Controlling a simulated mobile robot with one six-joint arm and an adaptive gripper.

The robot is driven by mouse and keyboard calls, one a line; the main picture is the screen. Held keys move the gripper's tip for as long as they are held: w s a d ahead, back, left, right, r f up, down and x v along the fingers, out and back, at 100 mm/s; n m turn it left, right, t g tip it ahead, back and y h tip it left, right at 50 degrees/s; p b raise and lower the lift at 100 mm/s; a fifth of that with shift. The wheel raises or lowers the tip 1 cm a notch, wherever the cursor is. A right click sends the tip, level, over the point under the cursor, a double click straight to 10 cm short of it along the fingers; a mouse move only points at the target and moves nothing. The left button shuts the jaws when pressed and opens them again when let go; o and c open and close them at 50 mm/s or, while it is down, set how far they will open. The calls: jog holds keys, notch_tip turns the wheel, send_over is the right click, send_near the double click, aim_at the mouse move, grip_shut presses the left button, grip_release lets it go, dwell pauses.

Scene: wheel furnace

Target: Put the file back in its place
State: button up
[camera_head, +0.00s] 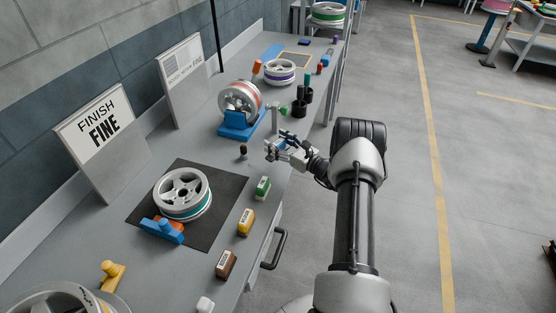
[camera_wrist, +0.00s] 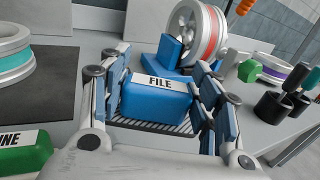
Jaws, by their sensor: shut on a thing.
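The file is a blue block with a white label reading FILE, seen in the wrist view (camera_wrist: 152,98) between the two fingers of my gripper (camera_wrist: 162,68). A dark ridged strip shows along its lower near edge. My gripper (camera_head: 286,147) is shut on the file, over the front part of the bench beyond the green block (camera_head: 262,188). In the head view only a little blue shows between the fingers. I cannot tell whether the file touches the bench. No marked place for the file can be made out.
Yellow (camera_head: 245,222) and brown (camera_head: 226,264) blocks line the bench's front edge. A wheel lies on a dark mat (camera_head: 213,228). Another wheel (camera_head: 240,98) stands in a blue holder (camera_head: 240,124). Black cups (camera_head: 299,109) stand beyond my gripper. A small dark peg (camera_head: 243,152) stands left of it.

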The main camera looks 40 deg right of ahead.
jog(key=shift+f+b, duration=0.8)
jog(key=shift+f, duration=2.3)
jog(key=shift+f, duration=0.2)
jog(key=o, duration=1)
jog(key=shift+o, duration=0.2)
